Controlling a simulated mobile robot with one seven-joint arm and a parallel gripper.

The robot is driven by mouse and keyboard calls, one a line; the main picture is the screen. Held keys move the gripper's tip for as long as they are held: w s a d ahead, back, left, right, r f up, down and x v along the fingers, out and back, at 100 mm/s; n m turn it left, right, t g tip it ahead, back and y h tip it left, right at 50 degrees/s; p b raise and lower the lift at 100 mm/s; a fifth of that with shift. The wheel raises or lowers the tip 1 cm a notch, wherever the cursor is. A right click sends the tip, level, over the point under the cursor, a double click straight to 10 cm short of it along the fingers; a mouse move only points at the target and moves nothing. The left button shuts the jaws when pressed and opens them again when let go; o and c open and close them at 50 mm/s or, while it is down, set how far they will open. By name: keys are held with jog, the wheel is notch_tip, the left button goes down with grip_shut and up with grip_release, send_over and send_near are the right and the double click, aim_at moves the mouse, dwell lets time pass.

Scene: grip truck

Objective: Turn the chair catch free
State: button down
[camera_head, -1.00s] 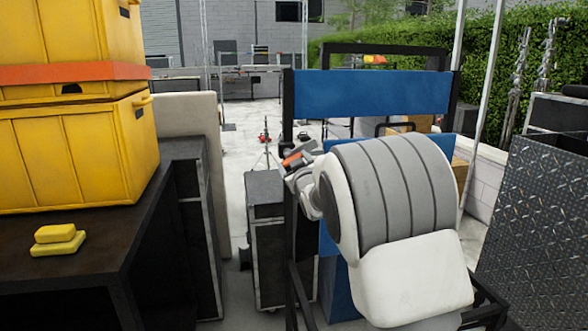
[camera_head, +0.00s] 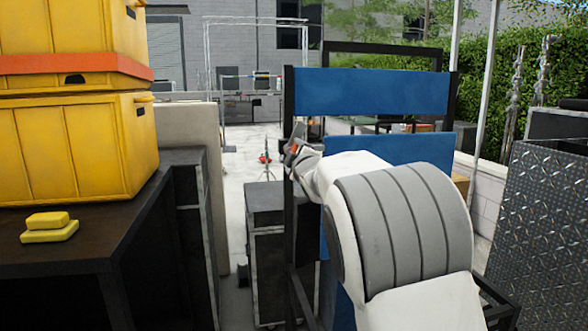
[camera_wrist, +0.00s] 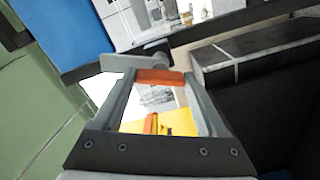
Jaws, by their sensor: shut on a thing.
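The chair (camera_head: 372,92) has blue panels and a black frame and stands at the middle right in the head view. My gripper (camera_head: 296,150) is at its left upright post, partly hidden by my own wrist. In the wrist view my gripper (camera_wrist: 160,80) has its two grey fingers apart, with an orange bar (camera_wrist: 160,76) between their tips. The bar sits against a grey lever-like part (camera_wrist: 136,59), which looks like the chair catch, beside the blue cloth and black frame. The gripper appears shut on this orange piece. How far the catch is turned cannot be told.
Yellow crates (camera_head: 75,140) and small yellow blocks (camera_head: 49,227) sit on a dark table (camera_head: 95,250) at the left. A dark case (camera_head: 265,240) stands left of the chair. A diamond-plate metal box (camera_head: 545,225) is at the right. Open floor lies behind.

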jog(key=n+b, duration=0.3)
jog(key=n, duration=0.1)
jog(key=shift+n+b, duration=0.35)
jog(key=shift+n, duration=0.05)
dwell(0.4)
grip_release()
jog(key=s+d+b, duration=0.1)
jog(key=s+b, duration=0.1)
jog(key=s, duration=0.6)
jog(key=s+d+b, duration=0.1)
jog(key=s+d, duration=0.1)
jog(key=s, duration=0.7)
jog(key=shift+d+b, duration=0.25)
jog(key=shift+b, duration=0.15)
